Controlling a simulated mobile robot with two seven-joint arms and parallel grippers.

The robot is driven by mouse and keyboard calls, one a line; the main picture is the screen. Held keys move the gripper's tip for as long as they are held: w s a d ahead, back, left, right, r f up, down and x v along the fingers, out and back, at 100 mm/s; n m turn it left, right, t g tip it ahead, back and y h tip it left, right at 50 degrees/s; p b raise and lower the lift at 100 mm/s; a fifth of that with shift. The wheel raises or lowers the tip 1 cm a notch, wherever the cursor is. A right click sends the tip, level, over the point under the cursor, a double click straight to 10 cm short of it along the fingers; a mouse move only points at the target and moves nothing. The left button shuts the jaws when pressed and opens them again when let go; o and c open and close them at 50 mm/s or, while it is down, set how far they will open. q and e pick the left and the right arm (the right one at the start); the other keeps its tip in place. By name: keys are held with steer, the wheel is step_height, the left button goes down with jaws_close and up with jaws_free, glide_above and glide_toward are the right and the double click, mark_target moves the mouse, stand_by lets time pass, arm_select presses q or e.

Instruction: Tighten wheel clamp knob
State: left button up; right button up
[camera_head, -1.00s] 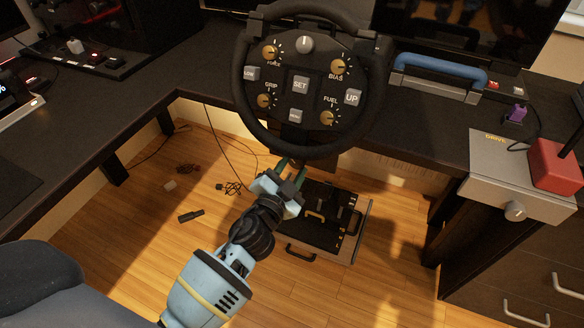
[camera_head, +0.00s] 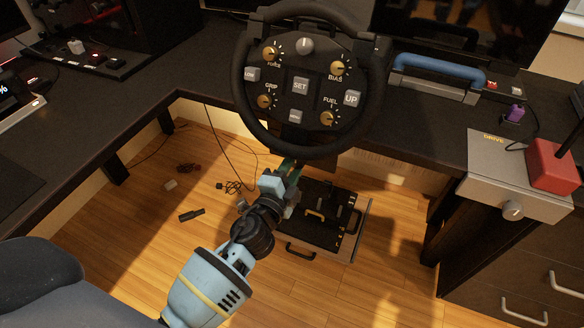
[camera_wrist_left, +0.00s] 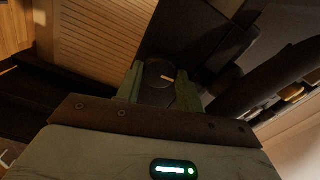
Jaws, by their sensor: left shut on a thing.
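The black racing wheel (camera_head: 300,85) stands at the desk's front edge, with several knobs and buttons on its face. My left gripper (camera_head: 289,165) reaches up from below, just under the wheel's lower rim. In the left wrist view the clamp knob (camera_wrist_left: 158,84), dark and round with a pale mark on its face, sits between the two green fingers (camera_wrist_left: 160,88) of my left gripper, which is shut on it. In the head view the wheel and gripper hide the knob. My right gripper is not in view.
The dark desk (camera_head: 130,105) runs around the wheel. A pedal set (camera_head: 325,220) lies on the wooden floor below. A grey box with a red block (camera_head: 552,166) on it stands at the right. A blue-handled case (camera_head: 438,75) sits behind it. Cables lie on the floor.

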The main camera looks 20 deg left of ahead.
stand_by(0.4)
arm_select(q)
steer(key=o, duration=1)
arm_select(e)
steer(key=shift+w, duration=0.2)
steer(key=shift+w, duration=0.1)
arm_select(q)
steer(key=shift+s, duration=0.1)
steer(key=shift+s+a, duration=0.15)
steer(key=shift+s, duration=3.65)
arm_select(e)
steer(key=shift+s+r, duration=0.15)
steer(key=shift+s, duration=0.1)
